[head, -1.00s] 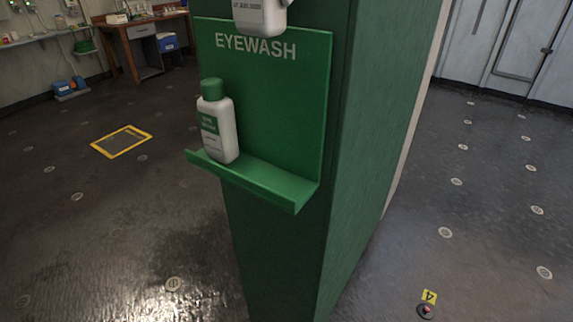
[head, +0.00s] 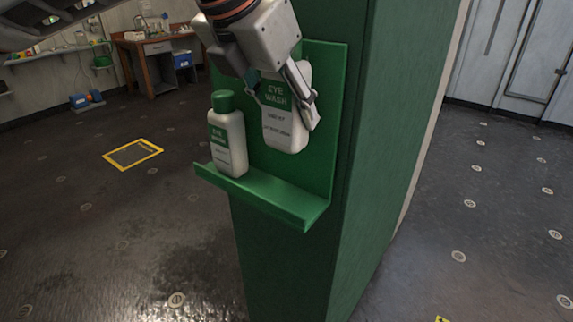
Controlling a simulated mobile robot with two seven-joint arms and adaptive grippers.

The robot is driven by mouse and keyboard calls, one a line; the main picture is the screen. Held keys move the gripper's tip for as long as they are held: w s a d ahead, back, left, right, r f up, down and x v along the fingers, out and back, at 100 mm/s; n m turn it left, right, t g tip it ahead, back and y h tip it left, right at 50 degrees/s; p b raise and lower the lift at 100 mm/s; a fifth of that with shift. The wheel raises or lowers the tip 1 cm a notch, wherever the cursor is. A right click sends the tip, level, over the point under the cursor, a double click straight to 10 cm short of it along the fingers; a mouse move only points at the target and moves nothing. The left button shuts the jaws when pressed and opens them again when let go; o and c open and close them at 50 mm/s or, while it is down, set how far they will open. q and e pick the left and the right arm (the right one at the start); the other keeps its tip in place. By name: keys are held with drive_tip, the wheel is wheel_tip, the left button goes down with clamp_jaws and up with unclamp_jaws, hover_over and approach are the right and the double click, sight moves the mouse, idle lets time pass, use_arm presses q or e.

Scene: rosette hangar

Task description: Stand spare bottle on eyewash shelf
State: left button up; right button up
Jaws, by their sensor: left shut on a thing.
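The green eyewash shelf (head: 270,195) is fixed to a green pillar, with a back plate and a front lip. One white eyewash bottle (head: 228,145) with a green cap stands at its left end. My left gripper (head: 283,100) comes down from above and is shut on a second white eyewash bottle (head: 284,132), the spare bottle. It is held nearly upright over the free right part of the shelf, in front of the back plate. Its base appears above the shelf floor. The gripper hides its top. My right gripper is not in view.
The green pillar (head: 385,130) stands right behind the shelf. The standing bottle is close to the left of the held one. A wooden desk (head: 150,50) is far back at left. A yellow-framed floor marking (head: 133,153) lies on the open dark floor.

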sight(287, 138)
use_arm(q)
wheel_tip(287, 138, down, 5)
drive_tip(key=shift+f, duration=2.8)
drive_tip(key=o, duration=1.5)
drive_tip(key=shift+f, duration=0.1)
